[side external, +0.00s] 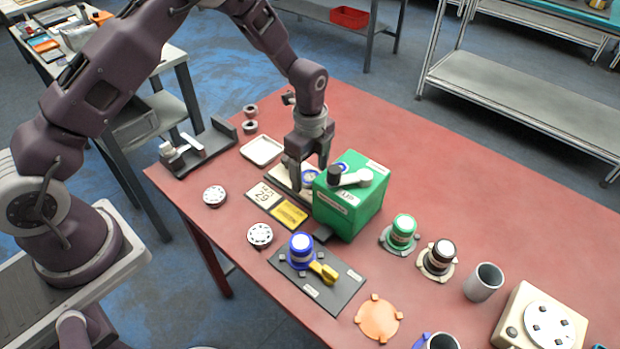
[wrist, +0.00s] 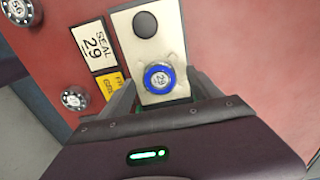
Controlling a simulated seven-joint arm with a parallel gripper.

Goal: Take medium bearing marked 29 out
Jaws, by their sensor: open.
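The medium bearing is a blue ring with a pale centre that seems to read 29 (wrist: 159,78). It sits on a cream plate (wrist: 125,45) that also has a dark round spot. In the side view the blue bearing (side external: 310,177) shows low between my fingers, beside the green box (side external: 345,212). My gripper (side external: 308,176) points down over the plate with its fingers apart. In the wrist view the open fingers of my gripper (wrist: 163,92) stand on either side, close to the bearing. Whether they touch it cannot be told.
A "SEAL 29" card (side external: 263,194) and a yellow card (side external: 290,214) lie left of the plate. The green box with a lever stands close on the right. A dark fixture (side external: 335,290) with a blue-ringed part lies in front. Green (side external: 403,230) and black (side external: 441,255) parts stand further right.

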